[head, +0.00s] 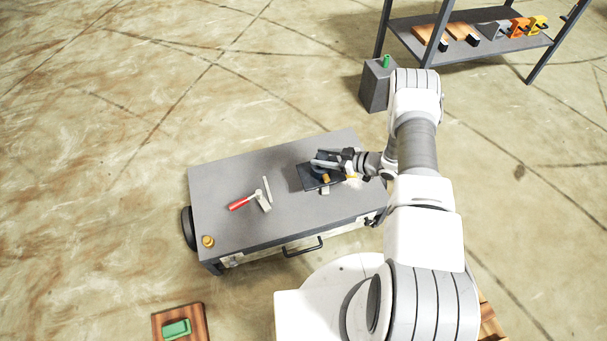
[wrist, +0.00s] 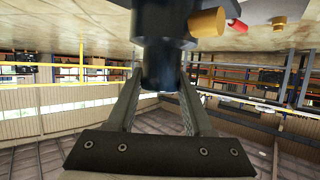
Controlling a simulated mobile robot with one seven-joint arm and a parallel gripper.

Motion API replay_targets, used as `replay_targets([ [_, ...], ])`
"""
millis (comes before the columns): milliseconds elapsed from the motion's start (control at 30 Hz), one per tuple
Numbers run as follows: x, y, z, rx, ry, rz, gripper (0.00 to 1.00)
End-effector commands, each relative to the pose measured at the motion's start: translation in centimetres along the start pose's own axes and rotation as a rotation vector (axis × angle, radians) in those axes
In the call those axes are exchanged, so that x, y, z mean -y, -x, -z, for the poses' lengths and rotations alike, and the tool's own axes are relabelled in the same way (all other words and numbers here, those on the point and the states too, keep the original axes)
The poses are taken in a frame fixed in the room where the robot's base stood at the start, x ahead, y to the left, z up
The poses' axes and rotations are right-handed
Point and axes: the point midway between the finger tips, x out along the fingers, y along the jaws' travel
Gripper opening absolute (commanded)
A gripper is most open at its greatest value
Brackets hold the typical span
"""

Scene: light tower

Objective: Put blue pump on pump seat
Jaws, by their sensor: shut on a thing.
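The pump (wrist: 160,65) shows in the wrist view as a dark, nearly black cylinder with a blue tint, between the two fingers of my gripper (wrist: 160,85). A brass knob (wrist: 207,22) sticks out beside its upper part. In the head view my gripper (head: 338,160) is over the right part of the grey workbench, shut on the dark pump (head: 325,158), which my gripper partly hides. Below it lies a dark square plate (head: 307,182), which looks like the pump seat. I cannot tell whether the pump touches the plate.
A red-handled tool (head: 245,201) lies mid-bench (head: 225,180), and a brass knob (head: 207,241) sits at its front left corner. A grey block (head: 374,88) with a green piece and a shelf (head: 480,47) stand behind. A wooden board (head: 158,325) with a green part lies front left.

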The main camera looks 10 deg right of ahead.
Motion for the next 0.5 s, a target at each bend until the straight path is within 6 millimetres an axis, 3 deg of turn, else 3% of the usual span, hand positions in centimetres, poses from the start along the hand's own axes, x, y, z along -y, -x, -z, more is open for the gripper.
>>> replay_targets([
  [500, 2.5, -10.5, -1.6, -0.008, 0.003, 0.004, 0.0],
])
